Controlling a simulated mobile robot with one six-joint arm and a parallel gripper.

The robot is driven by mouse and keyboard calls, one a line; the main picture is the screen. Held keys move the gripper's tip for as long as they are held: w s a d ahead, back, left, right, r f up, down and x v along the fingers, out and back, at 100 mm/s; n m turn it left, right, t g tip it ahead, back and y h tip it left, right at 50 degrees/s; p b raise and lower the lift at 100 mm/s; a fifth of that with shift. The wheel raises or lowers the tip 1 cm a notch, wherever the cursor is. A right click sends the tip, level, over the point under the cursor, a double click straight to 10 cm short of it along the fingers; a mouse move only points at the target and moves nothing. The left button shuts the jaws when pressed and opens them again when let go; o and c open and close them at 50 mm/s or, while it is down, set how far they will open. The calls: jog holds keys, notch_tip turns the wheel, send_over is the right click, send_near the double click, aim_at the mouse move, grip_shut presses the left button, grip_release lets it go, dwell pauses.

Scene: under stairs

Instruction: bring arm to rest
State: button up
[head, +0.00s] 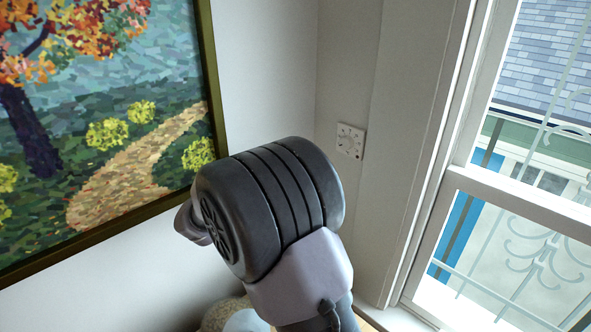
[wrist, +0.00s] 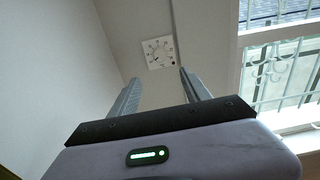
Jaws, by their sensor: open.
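My gripper (wrist: 157,85) shows in the wrist view with its two grey fingers spread apart and nothing between them. Beyond the fingertips is a white square dial plate (wrist: 157,52) on the wall, with marks around its centre and a dark dot at its lower right. The same dial plate (head: 350,140) is in the head view, on the narrow wall left of the window. In the head view my arm is raised in the lower middle, and its dark rounded joint hides part of the wall. The gripper's fingers cannot be made out there.
A framed painting (head: 100,120) of a tree and path hangs on the left wall, close to my arm in the picture. A window (head: 510,190) with a white frame and outside bars is at the right. A pale rounded thing (head: 228,315) is partly hidden below my arm.

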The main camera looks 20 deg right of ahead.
dwell(0.3)
jog(key=s+a+f+m+g+y+b, duration=0.1)
jog(key=s+f+m+g+y+b, duration=0.1)
jog(key=s+f+m+y+b, duration=0.7)
jog(key=s+f+m+g+y+b, duration=0.1)
jog(key=s+f+m+g+b, duration=0.3)
jog(key=s, duration=1)
jog(key=s+a+f+m+t+y+b, duration=0.2)
jog(key=s+a+f+m+t+y, duration=0.1)
jog(key=a, duration=0.5)
jog(key=s+a+f+m+t+y+b, duration=0.3)
jog(key=a+f+m+y, duration=0.3)
jog(key=m, duration=0.4)
jog(key=shift+s+a+f, duration=0.45)
jog(key=shift+s+a, duration=0.15)
jog(key=shift+a, duration=0.5)
jog(key=shift+d, duration=0.1)
